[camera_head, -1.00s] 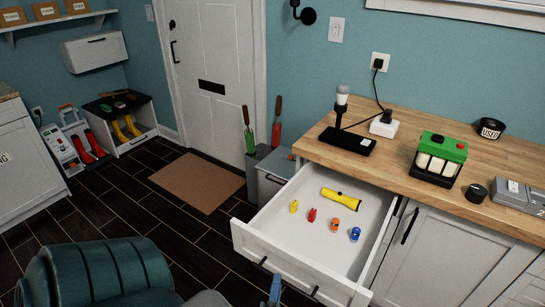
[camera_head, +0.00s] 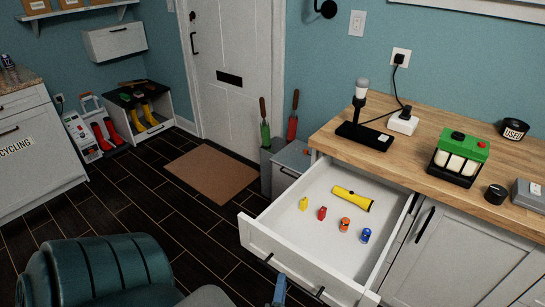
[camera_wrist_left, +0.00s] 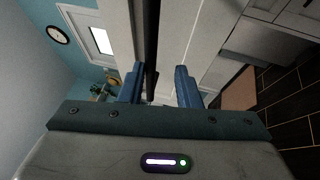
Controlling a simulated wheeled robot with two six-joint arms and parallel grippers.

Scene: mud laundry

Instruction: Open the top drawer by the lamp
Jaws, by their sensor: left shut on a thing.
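The white top drawer (camera_head: 290,228) under the wooden counter stands pulled well out, below the lamp (camera_head: 361,92) with its black base. Its black handle (camera_head: 320,291) is on the front panel. My left gripper (camera_wrist_left: 160,88) is shut on the drawer handle, whose dark bar (camera_wrist_left: 152,45) runs between the blue fingers in the wrist view. In the head view only a blue finger (camera_head: 279,291) shows at the drawer front; the rest is cut off. Inside lie a yellow flashlight (camera_head: 352,198) and several small coloured objects. My right gripper is not in view.
The wooden counter (camera_head: 410,160) holds a green-topped battery charger (camera_head: 459,158), a white power adapter (camera_head: 403,123) and a black tin (camera_head: 513,130). A grey bin (camera_head: 288,167) stands left of the drawer. Dark floor (camera_head: 155,210) and a brown mat (camera_head: 212,174) lie clear toward the door.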

